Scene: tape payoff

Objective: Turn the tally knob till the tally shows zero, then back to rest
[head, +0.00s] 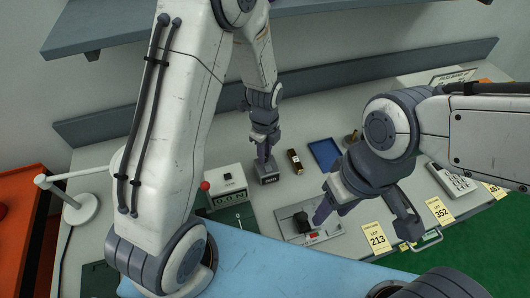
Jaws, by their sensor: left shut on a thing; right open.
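The tally looks to be a small dark grey box (268,177) on the bench, with a small dark number window low on its front. Its digits are too small to read. My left gripper (264,157) reaches down from above, shut at the top of this box, where the knob seems to be. The knob itself is hidden by the fingers. My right gripper (365,216) is open and empty, well to the right and nearer, above the front of the bench.
A white meter box (231,194) with a red-tipped lever stands left of the tally. A brown block (294,160) and blue tray (325,154) lie right. A grey plate (300,236) with black knob, yellow lot cards (375,238) and a keypad (455,180) are nearer my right arm.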

